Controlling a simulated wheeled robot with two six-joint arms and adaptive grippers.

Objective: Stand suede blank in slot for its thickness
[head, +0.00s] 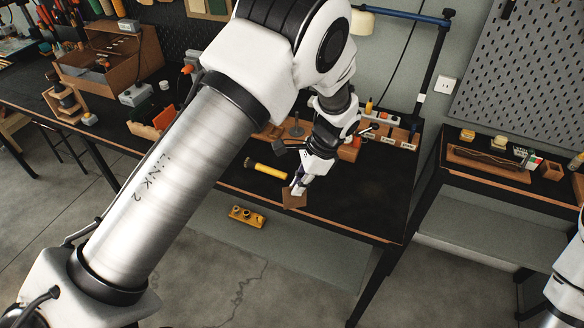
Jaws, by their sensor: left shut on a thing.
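My left gripper (298,187) is over the front part of the dark bench, fingers pointing down. It is shut on a small brown blank (293,201), which looks like the suede piece and shows just below the fingertips near the bench's front edge. From this view I cannot tell whether the blank touches the bench top. A wooden holder with small white labels (403,144) stands at the back right of the bench; its slots are too small to make out. My right gripper is out of the picture; only part of my right arm shows at the right edge.
A yellow cylinder (266,171) lies just left of the gripper. The dark bench top (370,195) is clear to the right. An orange block with knobs (247,215) is lower down, in front of the bench. A second bench (460,168) at right holds a wooden tray.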

